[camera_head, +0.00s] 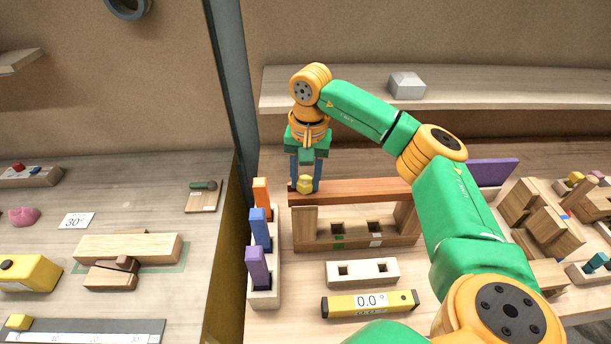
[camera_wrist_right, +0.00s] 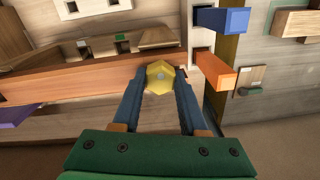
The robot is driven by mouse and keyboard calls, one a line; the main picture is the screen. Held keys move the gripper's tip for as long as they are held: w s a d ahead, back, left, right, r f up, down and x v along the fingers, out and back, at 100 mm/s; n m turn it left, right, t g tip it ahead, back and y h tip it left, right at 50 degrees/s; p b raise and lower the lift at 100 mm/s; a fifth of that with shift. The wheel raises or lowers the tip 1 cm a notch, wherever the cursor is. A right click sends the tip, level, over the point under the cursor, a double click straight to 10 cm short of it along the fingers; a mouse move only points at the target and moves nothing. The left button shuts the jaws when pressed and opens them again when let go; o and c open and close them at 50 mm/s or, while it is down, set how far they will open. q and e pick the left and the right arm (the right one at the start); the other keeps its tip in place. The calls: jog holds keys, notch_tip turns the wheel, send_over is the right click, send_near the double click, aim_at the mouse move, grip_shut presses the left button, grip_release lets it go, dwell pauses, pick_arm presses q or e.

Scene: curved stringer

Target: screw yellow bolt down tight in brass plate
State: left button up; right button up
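The yellow bolt (camera_head: 305,185) shows its six-sided head at the left end of a reddish-brown wooden beam. In the right wrist view the bolt head (camera_wrist_right: 160,77) sits between the two blue fingertips. My right gripper (camera_head: 305,178) reaches down to the bolt from above and behind. Its fingers (camera_wrist_right: 160,82) lie against both sides of the head with no clear gap. The bolt's shank is hidden, so I cannot tell how deep it sits. I cannot make out the brass plate. My left gripper is not in view.
The reddish-brown beam (camera_head: 365,191) lies above a wooden stand with square holes (camera_head: 345,234). A white rack edge (camera_head: 267,298) holds orange, blue and purple pegs at left. A yellow level (camera_head: 370,304) reads 0.0° in front. A dark post (camera_head: 232,90) stands left of my gripper.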

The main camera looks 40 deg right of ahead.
grip_shut()
jog(key=m, duration=0.3)
jog(key=shift+f+m, duration=0.1)
jog(key=shift+m, duration=0.3)
jog(key=m, duration=0.4)
jog(key=shift+a+f, duration=0.1)
jog(key=m, duration=0.3)
jog(key=shift+a+m, duration=0.1)
jog(key=shift+m, duration=0.3)
jog(key=m, duration=0.4)
jog(key=shift+w+a+f+m, duration=0.1)
jog(key=shift+a+f+m, duration=0.1)
jog(key=shift+m, duration=0.1)
jog(key=o, duration=1.1)
grip_release()
jog(key=shift+r, duration=0.1)
jog(key=shift+o, duration=0.5)
jog(key=shift+d, duration=0.1)
jog(key=shift+r, duration=0.1)
